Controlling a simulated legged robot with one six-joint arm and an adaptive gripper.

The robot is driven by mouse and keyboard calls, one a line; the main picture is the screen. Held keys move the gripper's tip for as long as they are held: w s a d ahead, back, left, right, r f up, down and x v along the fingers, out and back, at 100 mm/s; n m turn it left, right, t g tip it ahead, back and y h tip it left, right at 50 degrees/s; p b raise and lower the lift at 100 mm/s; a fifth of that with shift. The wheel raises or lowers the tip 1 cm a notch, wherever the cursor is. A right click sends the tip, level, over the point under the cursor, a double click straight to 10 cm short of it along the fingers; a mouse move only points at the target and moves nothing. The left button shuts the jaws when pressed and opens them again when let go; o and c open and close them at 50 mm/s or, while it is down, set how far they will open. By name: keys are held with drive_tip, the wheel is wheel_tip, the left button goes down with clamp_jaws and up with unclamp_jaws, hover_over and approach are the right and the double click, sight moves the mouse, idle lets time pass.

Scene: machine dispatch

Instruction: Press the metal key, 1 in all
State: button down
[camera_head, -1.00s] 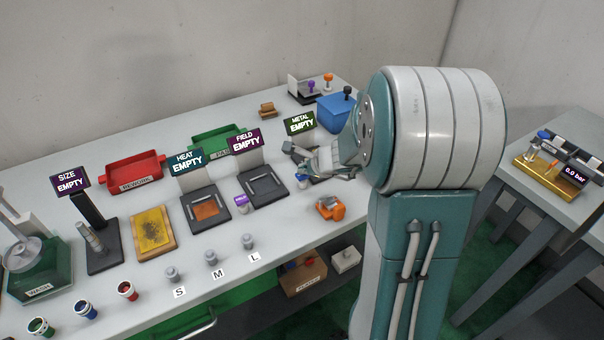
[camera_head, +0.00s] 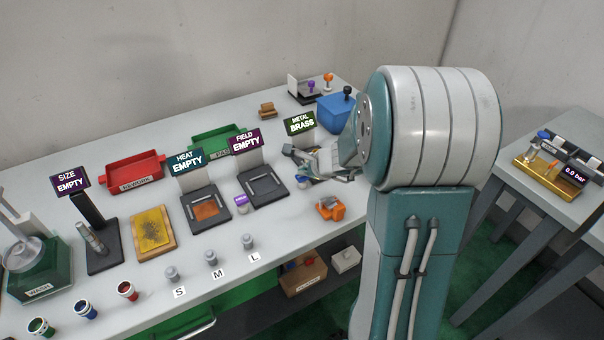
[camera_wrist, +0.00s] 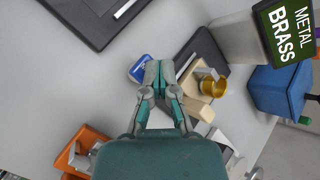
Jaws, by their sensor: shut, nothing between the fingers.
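The metal station's sign (camera_head: 300,123) reads METAL BRASS, and the same sign shows in the wrist view (camera_wrist: 290,32). A small blue key (camera_wrist: 139,69) is at the near edge of the station's dark base (camera_wrist: 203,48). My gripper (camera_wrist: 158,68) is shut and empty, with its fingertips right beside the blue key in the wrist view. I cannot tell whether they touch it. A brass-coloured ring or cup (camera_wrist: 214,84) sits at a beige block (camera_wrist: 193,82) on the station. My arm partly hides the station in the head view.
An orange object (camera_head: 330,207) lies near the table's front edge. A blue box (camera_head: 336,113) stands behind the station. The field station (camera_head: 263,187), with a purple piece (camera_head: 241,203) at its front, is to the left.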

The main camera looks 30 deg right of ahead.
drive_tip(key=shift+r, duration=1)
drive_tip(key=shift+r, duration=0.1)
drive_tip(key=shift+r, duration=2.4)
